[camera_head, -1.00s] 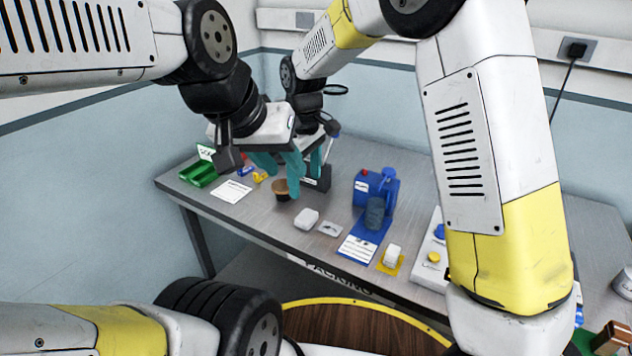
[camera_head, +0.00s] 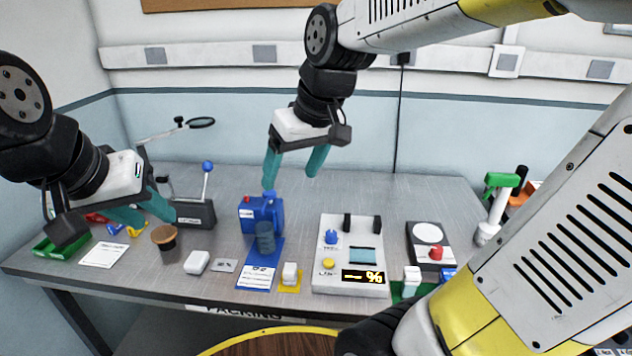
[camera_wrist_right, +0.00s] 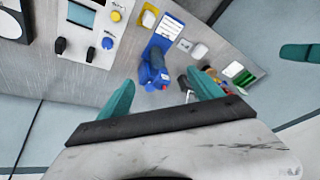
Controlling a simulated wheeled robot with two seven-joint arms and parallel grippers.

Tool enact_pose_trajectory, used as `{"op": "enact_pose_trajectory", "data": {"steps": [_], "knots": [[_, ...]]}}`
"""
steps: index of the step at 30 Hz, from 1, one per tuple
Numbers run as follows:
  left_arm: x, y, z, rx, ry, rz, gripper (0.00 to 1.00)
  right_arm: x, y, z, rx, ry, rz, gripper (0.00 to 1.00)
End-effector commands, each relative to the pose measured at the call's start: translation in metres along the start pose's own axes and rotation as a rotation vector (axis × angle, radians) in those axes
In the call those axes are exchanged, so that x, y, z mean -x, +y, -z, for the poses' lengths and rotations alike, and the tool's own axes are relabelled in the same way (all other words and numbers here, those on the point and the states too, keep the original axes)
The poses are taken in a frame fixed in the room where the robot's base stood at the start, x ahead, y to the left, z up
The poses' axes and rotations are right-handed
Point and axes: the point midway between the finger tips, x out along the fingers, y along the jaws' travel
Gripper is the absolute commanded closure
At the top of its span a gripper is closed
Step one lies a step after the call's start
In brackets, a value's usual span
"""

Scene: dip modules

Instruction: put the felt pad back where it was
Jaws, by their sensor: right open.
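A flat light-blue pad (camera_head: 362,255) lies on the white panel device (camera_head: 335,288), above its dark display; it may be the felt pad, but I cannot be sure. It also shows in the right wrist view (camera_wrist_right: 84,14). My right gripper (camera_head: 291,180) is open and empty, raised above and behind the blue device (camera_head: 262,212). In the right wrist view the blue device (camera_wrist_right: 152,72) shows between its fingers. My left gripper (camera_head: 154,217) looks open, with nothing visible between its fingers, above the table's left side near the wooden-topped pot (camera_head: 165,237).
A black lever press (camera_head: 194,214) stands beside the left gripper. A white block (camera_head: 197,262), a small grey plate (camera_head: 224,265) and a white block on a yellow mat (camera_head: 291,272) line the front edge. A black device (camera_head: 428,243) stands at right. The table's back is mostly clear.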

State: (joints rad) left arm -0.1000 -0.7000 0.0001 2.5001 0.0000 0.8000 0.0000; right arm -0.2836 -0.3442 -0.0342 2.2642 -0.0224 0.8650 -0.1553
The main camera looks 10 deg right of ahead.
Motion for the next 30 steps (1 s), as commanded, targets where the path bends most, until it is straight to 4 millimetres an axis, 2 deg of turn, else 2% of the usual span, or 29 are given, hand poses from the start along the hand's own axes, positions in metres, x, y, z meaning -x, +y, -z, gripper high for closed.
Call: {"op": "enact_pose_trajectory", "data": {"steps": [1,3,6,9,14,30], "knots": [[0.000,0.000,0.000,0.000,0.000,0.000,0.64,0.011,0.007,-0.018,-0.063,0.040,-0.016,0.25],[0.000,0.000,0.000,0.000,0.000,0.000,0.64,0.021,0.013,-0.038,-0.142,0.085,-0.034,0.25],[0.000,0.000,0.000,0.000,0.000,0.000,0.64,0.028,0.017,-0.060,-0.225,0.134,-0.056,0.25],[0.000,0.000,0.000,0.000,0.000,0.000,0.64,0.030,0.019,-0.074,-0.278,0.164,-0.069,0.25],[0.000,0.000,0.000,0.000,0.000,0.000,0.64,0.032,0.020,-0.081,-0.306,0.180,-0.076,0.25],[0.000,0.000,0.000,0.000,0.000,0.000,0.64,0.032,0.020,-0.080,-0.303,0.179,-0.075,0.25]]}}
